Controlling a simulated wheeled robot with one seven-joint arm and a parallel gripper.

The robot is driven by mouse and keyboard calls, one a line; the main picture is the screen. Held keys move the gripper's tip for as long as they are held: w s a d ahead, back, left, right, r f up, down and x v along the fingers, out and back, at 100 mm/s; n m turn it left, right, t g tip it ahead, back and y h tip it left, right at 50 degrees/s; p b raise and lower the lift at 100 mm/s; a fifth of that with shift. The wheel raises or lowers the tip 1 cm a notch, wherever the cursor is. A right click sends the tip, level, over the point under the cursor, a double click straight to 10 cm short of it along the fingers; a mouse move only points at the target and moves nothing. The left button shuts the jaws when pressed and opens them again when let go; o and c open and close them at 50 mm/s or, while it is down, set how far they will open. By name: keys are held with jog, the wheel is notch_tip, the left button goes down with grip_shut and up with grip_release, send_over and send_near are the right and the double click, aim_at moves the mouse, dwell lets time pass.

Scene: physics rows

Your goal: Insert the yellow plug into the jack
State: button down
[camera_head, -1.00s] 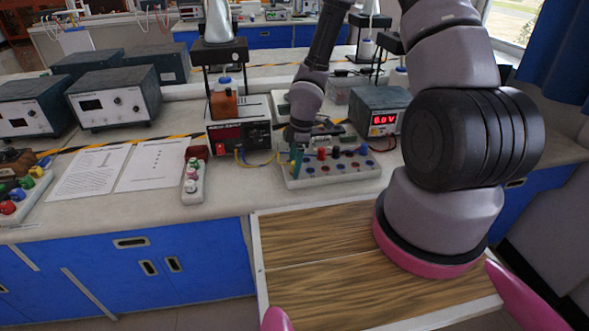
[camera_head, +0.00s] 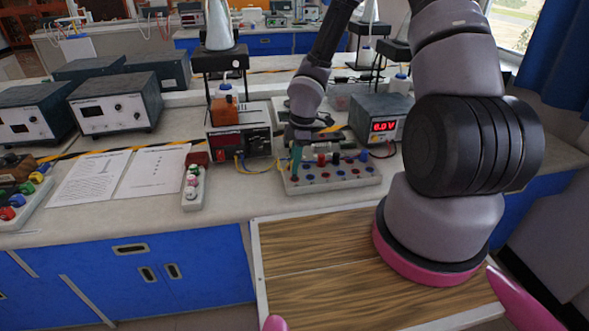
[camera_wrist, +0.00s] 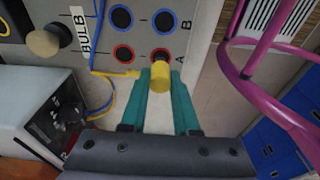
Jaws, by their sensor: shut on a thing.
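The yellow plug (camera_wrist: 160,76) is between the two teal fingers of my gripper (camera_wrist: 161,88), which are shut on it. Its far end overlaps the red-ringed jack (camera_wrist: 161,53) beside the letter A in the wrist view. I cannot tell whether its tip is inside the hole. In the head view my gripper (camera_head: 296,158) is at the left end of the jack board (camera_head: 345,182), pointing down, and the plug is too small to make out there.
Other jacks nearby are a red one (camera_wrist: 124,53) and blue ones (camera_wrist: 121,18). A yellow and a blue wire run from the board's left. A grey meter box (camera_wrist: 45,105) stands close by at left. A power supply (camera_head: 375,115) stands behind the board at right.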

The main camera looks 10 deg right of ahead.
notch_tip(320, 180, up, 7)
jog(key=shift+r, duration=0.1)
jog(key=shift+d, duration=0.1)
dwell(0.4)
jog(key=d+f+m+t+h, duration=0.15)
jog(key=d+m, duration=0.85)
jog(key=m, duration=1.1)
jog(key=shift+h, duration=0.35)
notch_tip(320, 180, down, 5)
jog(key=shift+a+r, duration=0.1)
jog(key=shift+r, duration=0.1)
jog(key=shift+f, duration=0.75)
jog(key=shift+f, duration=1.2)
